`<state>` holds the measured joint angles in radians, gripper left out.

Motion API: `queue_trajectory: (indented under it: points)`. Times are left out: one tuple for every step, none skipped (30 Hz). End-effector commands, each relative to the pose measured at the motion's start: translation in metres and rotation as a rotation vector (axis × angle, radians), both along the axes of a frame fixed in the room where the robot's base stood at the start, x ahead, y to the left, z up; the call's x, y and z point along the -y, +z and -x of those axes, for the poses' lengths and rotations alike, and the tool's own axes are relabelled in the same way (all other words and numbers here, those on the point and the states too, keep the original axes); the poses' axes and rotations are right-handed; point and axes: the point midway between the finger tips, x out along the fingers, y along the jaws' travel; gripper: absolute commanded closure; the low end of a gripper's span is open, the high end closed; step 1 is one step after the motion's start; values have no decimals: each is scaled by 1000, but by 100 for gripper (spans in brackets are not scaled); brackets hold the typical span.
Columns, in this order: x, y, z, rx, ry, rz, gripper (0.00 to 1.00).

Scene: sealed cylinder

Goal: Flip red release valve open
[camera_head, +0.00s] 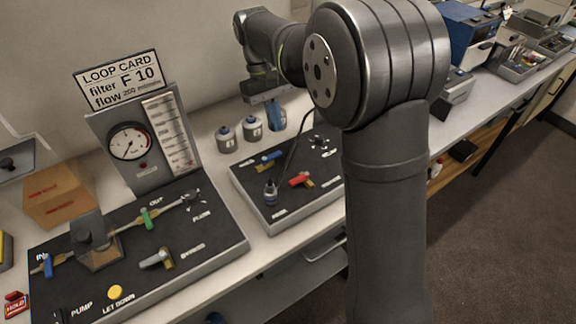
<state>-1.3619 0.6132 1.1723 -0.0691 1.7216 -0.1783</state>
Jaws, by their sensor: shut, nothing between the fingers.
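The red release valve (301,180) is a small lever on the dark right-hand panel (318,198). It lies near the panel's middle with a brassy fitting beside it. A blue lever (272,156) sits behind it on the same panel. My gripper (266,100) is behind and above the panel, near the wall, apart from the red valve. It is shut and nothing shows held in it. My arm hides the panel's right edge, and the fingertips are hard to make out.
Grey canisters (226,138) and a blue object (276,116) stand behind the panel, the blue one close below my gripper. A small dark bottle (270,193) and a thin cord are on the panel. The left panel (200,240) carries several valves and a gauge (131,143).

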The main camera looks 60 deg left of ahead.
Motion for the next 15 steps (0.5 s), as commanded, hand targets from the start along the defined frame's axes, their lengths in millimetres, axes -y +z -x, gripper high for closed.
queue_trajectory:
  points:
    - [-3, 0, 6, -1, 14, 4, 100]
    - [-3, 0, 8, -2, 19, 6, 100]
    - [-4, 0, 10, -3, 25, 8, 100]
    - [-4, 0, 11, -3, 27, 9, 100]
    - [-5, 0, 12, -4, 29, 10, 100]
    - [-5, 0, 12, -3, 29, 10, 100]
    - [-5, 0, 12, -3, 29, 10, 100]
    - [-5, 0, 12, -3, 29, 10, 100]
    - [-5, 0, 12, -4, 29, 10, 100]
    - [-5, 0, 12, -4, 29, 10, 100]
    - [-5, 0, 12, -4, 29, 9, 100]
    - [-5, 0, 12, -4, 28, 9, 100]
    - [-5, 0, 12, -4, 28, 9, 100]
    - [-4, 0, 12, -4, 28, 9, 100]
    - [-4, -1, 12, -4, 28, 9, 100]
